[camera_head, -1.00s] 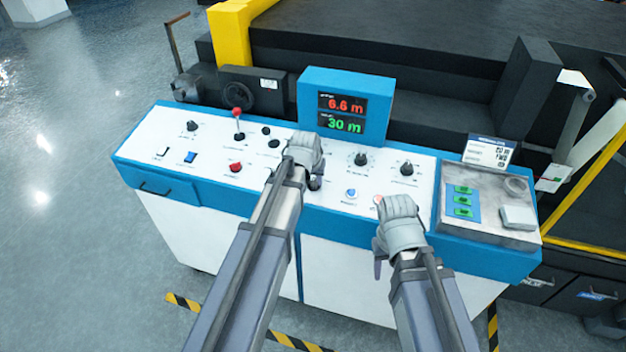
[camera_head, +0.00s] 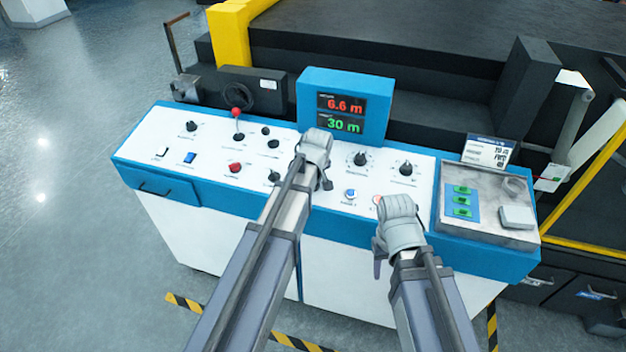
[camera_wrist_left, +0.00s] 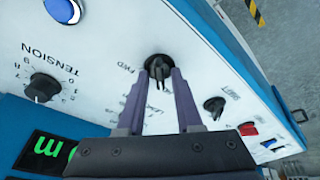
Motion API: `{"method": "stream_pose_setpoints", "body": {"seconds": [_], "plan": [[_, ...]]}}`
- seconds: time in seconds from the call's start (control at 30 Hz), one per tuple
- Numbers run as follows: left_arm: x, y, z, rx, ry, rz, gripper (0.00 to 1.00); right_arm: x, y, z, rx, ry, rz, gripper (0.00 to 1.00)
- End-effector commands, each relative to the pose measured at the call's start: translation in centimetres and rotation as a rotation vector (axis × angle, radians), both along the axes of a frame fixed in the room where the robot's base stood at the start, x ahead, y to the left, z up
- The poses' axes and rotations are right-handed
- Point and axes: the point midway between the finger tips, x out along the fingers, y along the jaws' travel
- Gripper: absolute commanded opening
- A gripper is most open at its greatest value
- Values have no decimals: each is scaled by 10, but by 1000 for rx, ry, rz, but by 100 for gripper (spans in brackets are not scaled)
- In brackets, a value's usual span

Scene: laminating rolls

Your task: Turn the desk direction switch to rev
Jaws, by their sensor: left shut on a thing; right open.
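The desk direction switch (camera_wrist_left: 158,67) is a black knob on the white panel, with FWD printed beside it in the left wrist view. My left gripper (camera_wrist_left: 162,82) has its two purple fingertips on either side of this knob, shut on it. Which mark the knob points at is unclear. In the head view my left gripper (camera_head: 318,168) is over the middle of the panel below the display, and it mostly hides the switch. My right gripper (camera_head: 398,228) is open over the front edge of the desk, right of the left one; its fingertips are partly hidden.
The blue-edged desk (camera_head: 150,182) carries several controls: a red-topped lever (camera_head: 236,113), a red button (camera_head: 235,168), a blue button (camera_head: 350,193) and dark knobs. The display box (camera_head: 343,105) rises behind my left gripper. A metal panel with green buttons (camera_head: 462,200) is at right.

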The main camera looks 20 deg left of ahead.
Motion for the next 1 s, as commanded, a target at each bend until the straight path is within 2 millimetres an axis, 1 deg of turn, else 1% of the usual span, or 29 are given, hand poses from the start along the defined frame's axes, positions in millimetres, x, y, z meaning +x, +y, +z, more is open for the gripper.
{"method": "stream_pose_setpoints", "body": {"seconds": [0.53,0.57,0.6,0.63,0.87,1.0], "plan": [[0,0,0,-4,1,24,0,0,0,0,0,0,0,50],[0,0,0,-4,1,24,37,0,0,0,0,0,0,50],[0,0,0,-4,1,24,41,0,0,0,0,0,0,50],[0,0,0,-4,1,23,44,0,0,0,0,0,0,50],[0,0,0,-5,1,23,44,0,0,0,0,0,0,50],[-1,0,4,-4,0,22,44,0,0,4,0,0,0,50]]}}
